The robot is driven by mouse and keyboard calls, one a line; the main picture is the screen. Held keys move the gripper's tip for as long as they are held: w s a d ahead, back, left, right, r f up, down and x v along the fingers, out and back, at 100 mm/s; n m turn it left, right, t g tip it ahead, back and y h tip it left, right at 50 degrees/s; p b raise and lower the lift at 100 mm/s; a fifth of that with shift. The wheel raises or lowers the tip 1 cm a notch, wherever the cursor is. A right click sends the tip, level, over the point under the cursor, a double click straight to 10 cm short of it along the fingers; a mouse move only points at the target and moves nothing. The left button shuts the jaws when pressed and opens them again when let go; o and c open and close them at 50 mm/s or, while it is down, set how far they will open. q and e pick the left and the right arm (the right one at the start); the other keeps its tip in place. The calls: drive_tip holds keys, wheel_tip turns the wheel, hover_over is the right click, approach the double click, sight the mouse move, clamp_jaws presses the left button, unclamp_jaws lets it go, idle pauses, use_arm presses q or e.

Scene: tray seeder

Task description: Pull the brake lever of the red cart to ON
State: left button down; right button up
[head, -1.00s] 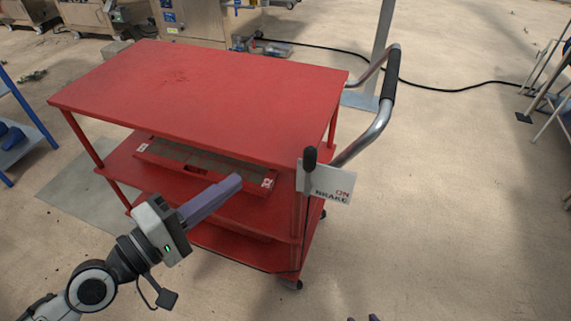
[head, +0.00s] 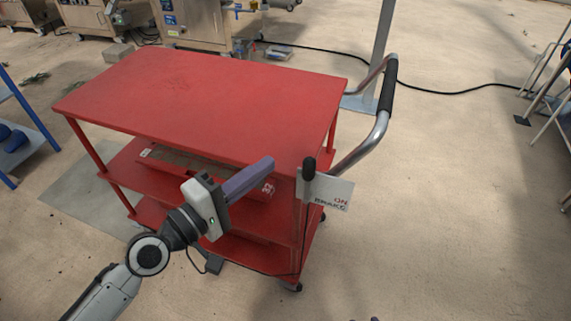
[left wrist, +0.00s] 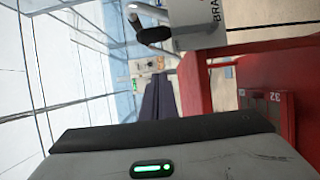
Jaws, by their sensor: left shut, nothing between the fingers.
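The red cart (head: 210,85) stands in front of me with its tubular push handle (head: 388,88) at the right. The brake lever, with a black knob (head: 309,168), stands upright at its near right corner. Beside it is a white plate (head: 336,188) with BRAKE and a red ON. My left gripper (head: 270,162) is shut and empty, a little left of the knob and apart from it in the head view. In the left wrist view the knob (left wrist: 153,35) lies beyond the fingertips (left wrist: 157,78). Only specks of my right gripper (head: 376,319) show at the bottom edge.
A seed tray (head: 160,158) lies on the cart's middle shelf. The cart's top is bare.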

sight(308, 182)
use_arm(q)
drive_tip(key=d+p, duration=0.1)
drive_tip(key=d, duration=0.4)
drive_tip(key=shift+p, duration=0.3)
